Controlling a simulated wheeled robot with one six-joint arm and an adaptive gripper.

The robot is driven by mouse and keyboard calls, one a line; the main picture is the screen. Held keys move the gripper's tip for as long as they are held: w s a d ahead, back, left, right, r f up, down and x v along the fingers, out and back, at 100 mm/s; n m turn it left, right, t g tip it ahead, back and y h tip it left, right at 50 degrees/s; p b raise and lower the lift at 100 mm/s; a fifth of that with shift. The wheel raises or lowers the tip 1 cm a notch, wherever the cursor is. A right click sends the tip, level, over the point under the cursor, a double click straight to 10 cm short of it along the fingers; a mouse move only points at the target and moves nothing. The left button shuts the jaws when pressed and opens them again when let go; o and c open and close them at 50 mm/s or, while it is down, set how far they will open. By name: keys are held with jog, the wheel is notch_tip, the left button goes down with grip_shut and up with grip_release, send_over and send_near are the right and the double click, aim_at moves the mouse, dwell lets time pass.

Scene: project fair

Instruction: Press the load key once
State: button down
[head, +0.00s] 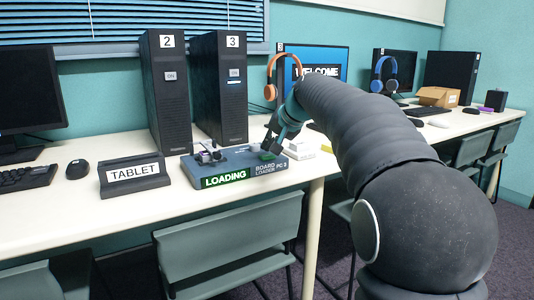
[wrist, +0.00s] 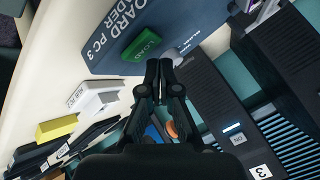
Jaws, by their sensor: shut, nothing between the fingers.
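The board loader (head: 235,165) for PC 3 is a grey-blue box on the table. Its front display (head: 225,180) is green and reads LOADING.
PC tower 3 (head: 218,85) and tower 2 (head: 166,85) stand behind the loader. A TABLET stand (head: 133,175) is at its left. An orange headset (head: 270,80) hangs behind my gripper. A white box (wrist: 92,98) and a yellow block (wrist: 57,128) lie nearby.

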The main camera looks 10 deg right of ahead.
dwell(0.3)
notch_tip(320, 180, up, 5)
jog(key=p, duration=0.4)
jog(key=shift+p, duration=0.3)
dwell(0.3)
jog(key=n+h, duration=0.1)
send_near(269, 156)
jog(key=s+a, duration=0.4)
jog(key=s, duration=0.1)
jog(key=s+f+n+g+h+p, duration=0.1)
jog(key=s+f+g+p, duration=0.15)
jog(key=s, duration=0.75)
jog(key=s+f+n+h, duration=0.1)
jog(key=s+f, duration=0.5)
jog(key=s, duration=0.3)
jog(key=s+d+f+n, duration=0.1)
jog(key=s+f, duration=0.6)
jog(key=s, duration=0.2)
jog(key=shift+s+h, duration=0.35)
jog(key=shift+h, duration=0.05)
jog(key=shift+d+f, duration=0.1)
jog(key=shift+d, duration=0.05)
